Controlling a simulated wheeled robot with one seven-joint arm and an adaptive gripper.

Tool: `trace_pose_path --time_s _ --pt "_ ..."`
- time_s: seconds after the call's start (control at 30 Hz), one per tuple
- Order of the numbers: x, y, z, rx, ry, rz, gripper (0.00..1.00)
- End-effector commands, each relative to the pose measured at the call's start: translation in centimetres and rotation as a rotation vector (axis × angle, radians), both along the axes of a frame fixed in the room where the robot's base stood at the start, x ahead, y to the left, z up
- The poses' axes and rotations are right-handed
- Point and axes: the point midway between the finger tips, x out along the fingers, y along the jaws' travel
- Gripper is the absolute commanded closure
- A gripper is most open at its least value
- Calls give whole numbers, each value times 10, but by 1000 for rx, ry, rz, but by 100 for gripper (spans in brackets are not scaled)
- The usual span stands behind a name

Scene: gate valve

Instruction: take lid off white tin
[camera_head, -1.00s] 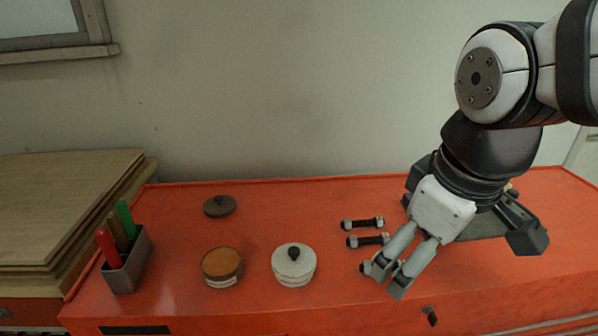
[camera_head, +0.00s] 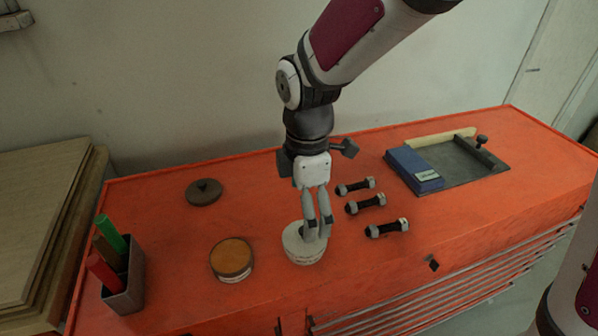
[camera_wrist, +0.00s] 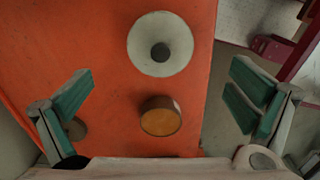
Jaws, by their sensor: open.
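The white tin (camera_head: 300,255) stands upright on the orange bench top with its pale round lid on. In the wrist view the lid (camera_wrist: 150,28) shows whole with a dark round knob (camera_wrist: 160,52) at its centre. My gripper (camera_head: 318,234) is above the tin in the head view, pointing down, its fingers hiding the knob and part of the lid. In the wrist view my gripper (camera_wrist: 163,82) has its fingers wide apart and empty. The lid lies toward the top of that picture, not squarely between the fingertips. I see no contact with it.
A tin with a brown top (camera_head: 232,257) stands left of the white tin. A dark loose lid (camera_head: 203,192) lies behind it. Several bolts (camera_head: 365,204) lie to the right, before a grey tray (camera_head: 470,165) and blue box (camera_head: 413,170). A marker holder (camera_head: 126,285) stands at left.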

Motion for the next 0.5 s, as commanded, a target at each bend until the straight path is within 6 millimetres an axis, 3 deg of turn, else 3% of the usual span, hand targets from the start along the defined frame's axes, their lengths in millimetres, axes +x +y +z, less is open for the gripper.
trace_pose_path --time_s 0.1,0.37,0.5 --pt "-1 0 -17 0 2 0 0" --pt "-1 0 -34 -1 2 -1 0" --pt "-2 1 -53 -2 4 0 0"
